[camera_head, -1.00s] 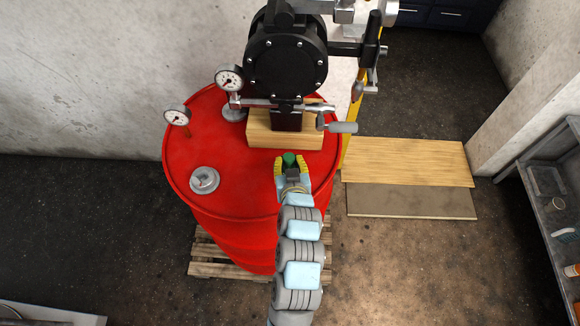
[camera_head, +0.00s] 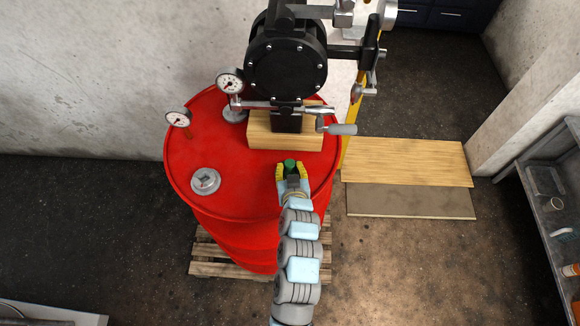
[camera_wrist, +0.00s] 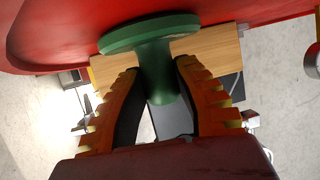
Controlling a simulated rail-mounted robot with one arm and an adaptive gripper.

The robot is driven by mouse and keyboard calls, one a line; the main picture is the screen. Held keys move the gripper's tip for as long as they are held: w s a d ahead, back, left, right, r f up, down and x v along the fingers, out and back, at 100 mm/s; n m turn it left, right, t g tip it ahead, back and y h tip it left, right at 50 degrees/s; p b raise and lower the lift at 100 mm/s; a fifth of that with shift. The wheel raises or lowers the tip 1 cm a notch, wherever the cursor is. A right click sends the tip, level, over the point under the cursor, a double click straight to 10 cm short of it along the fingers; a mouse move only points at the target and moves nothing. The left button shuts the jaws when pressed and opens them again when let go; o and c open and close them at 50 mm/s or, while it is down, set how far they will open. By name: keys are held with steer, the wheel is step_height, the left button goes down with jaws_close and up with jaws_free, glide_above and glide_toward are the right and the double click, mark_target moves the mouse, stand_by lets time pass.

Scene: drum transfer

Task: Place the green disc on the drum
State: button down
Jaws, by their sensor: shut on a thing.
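The green disc (camera_wrist: 150,35) has a wide round head and a thick stem. In the wrist view the two orange and black fingers of my gripper (camera_wrist: 158,95) are shut on its stem. In the head view the gripper (camera_head: 293,172) and the small green disc (camera_head: 290,164) are over the right front part of the red drum's top (camera_head: 245,170). The drum stands upright. I cannot tell whether the disc touches the drum top. The gripper partly hides the disc in the head view.
A wooden block (camera_head: 285,135) under a black pump (camera_head: 287,66) stands just behind the gripper, with a lever handle (camera_head: 342,129) to its right. Two gauges (camera_head: 229,82) and a grey cap (camera_head: 205,181) are on the drum's left. The drum top's front middle is clear.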

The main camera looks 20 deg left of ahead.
steer(key=shift+f, duration=0.2)
steer(key=c, duration=0.9)
jaws_free()
steer(key=shift+r, duration=0.1)
